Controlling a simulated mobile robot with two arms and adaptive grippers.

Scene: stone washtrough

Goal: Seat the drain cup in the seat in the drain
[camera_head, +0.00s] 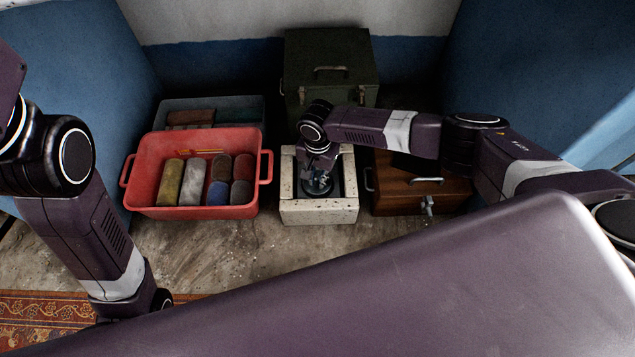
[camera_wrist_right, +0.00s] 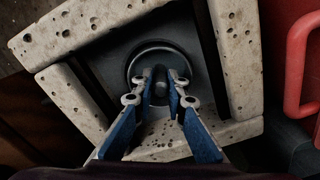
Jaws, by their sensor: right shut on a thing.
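The pale stone trough (camera_head: 318,212) stands on the floor at the middle of the head view, with a dark basin inside. In the right wrist view its pitted rim (camera_wrist_right: 238,55) surrounds the basin. My right gripper (camera_head: 318,182) reaches down into the trough. In the right wrist view the blue-sided fingers of the gripper (camera_wrist_right: 158,82) close on the round, dark drain cup (camera_wrist_right: 160,48), which has a shiny rim. The cup is at the basin floor; whether it is fully down in the seat cannot be told. The drain seat is hidden beneath it. My left arm shows at left, its gripper out of sight.
A red tub (camera_head: 190,211) with several coloured rolls stands left of the trough, a grey bin (camera_head: 250,103) behind it. A wooden box (camera_head: 425,192) is close on the right, a dark green chest (camera_head: 330,55) behind. Floor in front is clear.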

